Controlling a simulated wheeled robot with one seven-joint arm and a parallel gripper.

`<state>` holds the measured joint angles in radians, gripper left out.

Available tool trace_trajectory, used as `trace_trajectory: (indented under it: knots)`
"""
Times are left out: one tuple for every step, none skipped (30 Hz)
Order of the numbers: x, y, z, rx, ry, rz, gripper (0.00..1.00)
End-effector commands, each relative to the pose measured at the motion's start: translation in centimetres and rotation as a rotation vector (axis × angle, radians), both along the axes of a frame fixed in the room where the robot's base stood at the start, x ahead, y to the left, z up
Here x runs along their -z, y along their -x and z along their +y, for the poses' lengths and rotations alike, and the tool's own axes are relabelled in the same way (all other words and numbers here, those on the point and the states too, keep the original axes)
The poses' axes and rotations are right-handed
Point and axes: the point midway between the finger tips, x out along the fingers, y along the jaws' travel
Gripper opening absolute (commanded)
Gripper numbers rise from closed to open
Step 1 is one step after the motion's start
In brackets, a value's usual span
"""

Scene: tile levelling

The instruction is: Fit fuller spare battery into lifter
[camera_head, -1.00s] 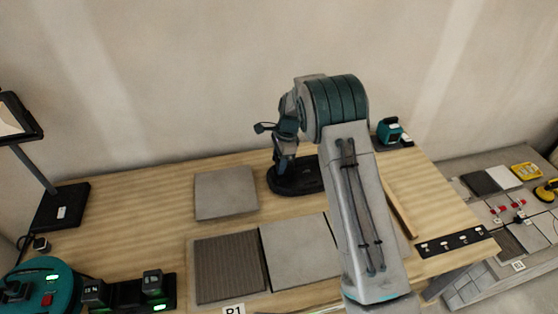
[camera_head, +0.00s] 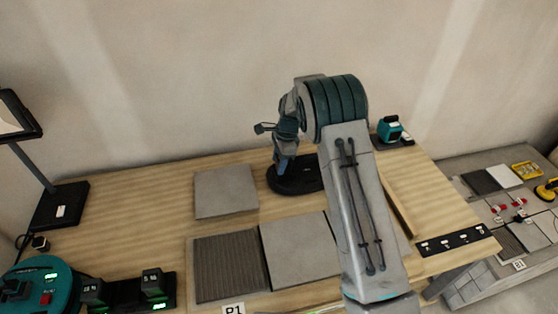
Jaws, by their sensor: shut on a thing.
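My gripper (camera_head: 283,167) points down at the back middle of the bench, just above or at a black oval base (camera_head: 292,181). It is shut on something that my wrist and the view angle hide.
A grey tile (camera_head: 226,191) lies behind a ribbed panel (camera_head: 230,268) and a smooth tile (camera_head: 298,250). A black lamp (camera_head: 62,205) stands left. A teal instrument (camera_head: 390,130) sits back right. A black strip (camera_head: 450,242) lies at the right edge. Bare wood remains at left centre.

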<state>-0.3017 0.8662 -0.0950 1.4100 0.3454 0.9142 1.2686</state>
Motion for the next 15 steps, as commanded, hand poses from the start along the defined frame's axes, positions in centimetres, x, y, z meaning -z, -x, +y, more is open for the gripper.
trace_trajectory:
  knots:
    - [0.11, -0.01, 0.01, 0.000, 0.000, 0.000, 0.24]
    - [0.15, -0.01, 0.00, 0.000, 0.000, 0.000, 0.24]
    - [0.21, -0.01, 0.01, 0.000, 0.000, 0.000, 0.24]
    - [0.26, -0.01, 0.01, 0.000, 0.000, 0.000, 0.24]
    - [0.31, -0.01, 0.00, 0.000, 0.000, 0.000, 0.24]
    - [0.37, -0.01, 0.01, 0.000, 0.000, 0.000, 0.24]
    - [0.42, -0.01, 0.01, 0.000, 0.000, 0.000, 0.24]
    - [0.46, -0.01, 0.00, 0.000, 0.000, 0.000, 0.24]
    - [0.52, -0.01, 0.01, 0.000, 0.000, 0.000, 0.24]
    - [0.56, -0.01, 0.00, 0.000, 0.000, 0.000, 0.24]
    - [0.61, -0.01, 0.00, 0.000, 0.000, 0.000, 0.24]
    - [0.67, -0.01, 0.01, 0.000, 0.000, 0.000, 0.24]
    - [0.71, -0.01, 0.00, 0.000, 0.000, 0.000, 0.24]
    - [0.76, -0.01, 0.00, 0.000, 0.000, 0.000, 0.24]
    - [0.82, -0.01, 0.01, 0.000, 0.000, 0.000, 0.24]
